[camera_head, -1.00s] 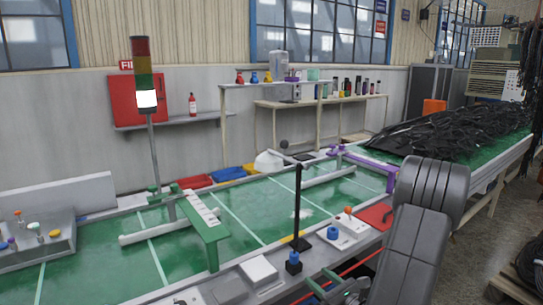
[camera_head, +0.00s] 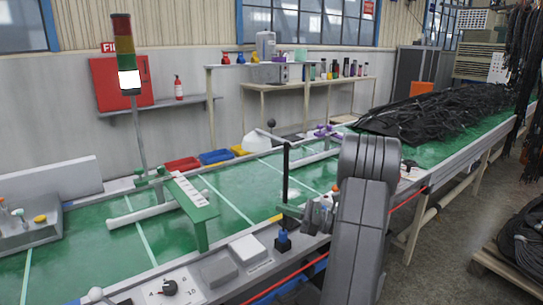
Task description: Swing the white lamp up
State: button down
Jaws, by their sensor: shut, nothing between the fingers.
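A white dome-shaped thing (camera_head: 254,145), which looks like the lamp's shade, sits low near the far edge of the green bench. A thin pale arm with a dark ball (camera_head: 272,123) shows beside it; how they join is too small to tell. My gripper (camera_head: 291,211) is shut and empty over the near side of the bench, pointing left. It overlaps the lower part of an upright black post (camera_head: 286,170); I cannot tell whether they touch. The lamp is farther back and to the left, apart from my gripper.
A green bracket (camera_head: 188,198) stands left of my gripper. A blue knob (camera_head: 283,237) is just below it. A signal tower (camera_head: 125,55) with a lit white segment rises at the left. Black hoses (camera_head: 440,118) cover the bench at the right.

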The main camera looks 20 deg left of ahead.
aim_at(257, 141)
jog(key=i+l+z, duration=0.3)
jog(key=i+z, duration=0.3)
jog(key=i+l, duration=0.1)
jog(key=i, duration=0.35)
jog(key=i+l+u, duration=0.1)
jog(key=i, duration=0.3)
jog(key=i+u, duration=0.15)
jog(key=u, duration=0.3)
jog(key=i+l+u, duration=0.15)
jog(key=u, duration=0.25)
jog(key=i+l+u, duration=0.15)
jog(key=u, duration=0.3)
jog(key=l+u, duration=0.4)
jog(key=i+l+u, duration=0.15)
jog(key=u, duration=0.3)
